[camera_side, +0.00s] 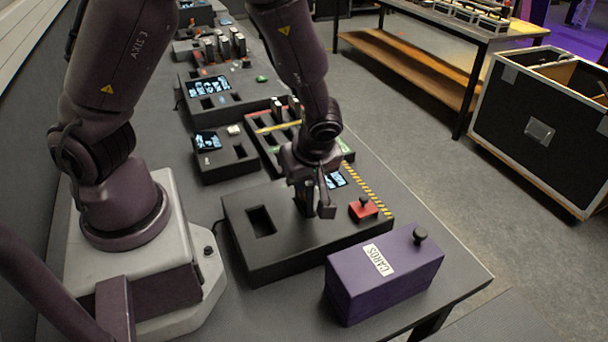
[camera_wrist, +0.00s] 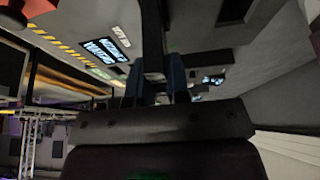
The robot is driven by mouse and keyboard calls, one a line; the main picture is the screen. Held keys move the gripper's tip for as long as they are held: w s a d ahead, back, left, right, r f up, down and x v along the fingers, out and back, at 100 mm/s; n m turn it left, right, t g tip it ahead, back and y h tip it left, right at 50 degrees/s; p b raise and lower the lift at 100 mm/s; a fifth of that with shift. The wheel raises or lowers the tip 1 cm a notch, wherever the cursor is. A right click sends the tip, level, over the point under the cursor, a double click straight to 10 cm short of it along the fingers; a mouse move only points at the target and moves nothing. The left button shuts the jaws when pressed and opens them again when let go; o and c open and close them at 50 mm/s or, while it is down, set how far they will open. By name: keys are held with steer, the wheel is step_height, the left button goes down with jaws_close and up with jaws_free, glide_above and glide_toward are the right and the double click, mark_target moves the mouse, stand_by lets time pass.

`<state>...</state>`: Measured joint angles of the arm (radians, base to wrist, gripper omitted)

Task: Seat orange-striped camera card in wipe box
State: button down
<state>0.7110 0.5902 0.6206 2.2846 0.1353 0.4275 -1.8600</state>
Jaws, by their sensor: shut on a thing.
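My gripper (camera_side: 315,203) is low over a black box (camera_side: 285,262) with a lit screen (camera_side: 336,180) and an open rectangular slot (camera_side: 262,220). In the wrist view, my gripper's blue-edged fingers (camera_wrist: 158,82) are shut on a dark, narrow piece (camera_wrist: 152,40). I see no orange stripe on it, so I cannot confirm from its markings that it is the camera card. Its lower end is hidden, and I cannot tell whether it touches the box. The slot (camera_wrist: 235,10) also shows in the wrist view, apart from the held piece.
A red block with a black knob (camera_side: 363,208) sits at the box's right side, near yellow-black edging (camera_side: 367,188). A purple CARDS box (camera_side: 383,275) stands in front. Other black consoles (camera_side: 224,160) line the table behind. The table's right edge is close.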

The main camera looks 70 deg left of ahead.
steer(key=shift+f, duration=1.15)
stand_by(1.3)
steer(key=c, duration=0.7)
jaws_free()
steer(key=shift+r, duration=0.15)
steer(key=shift+r, duration=3.65)
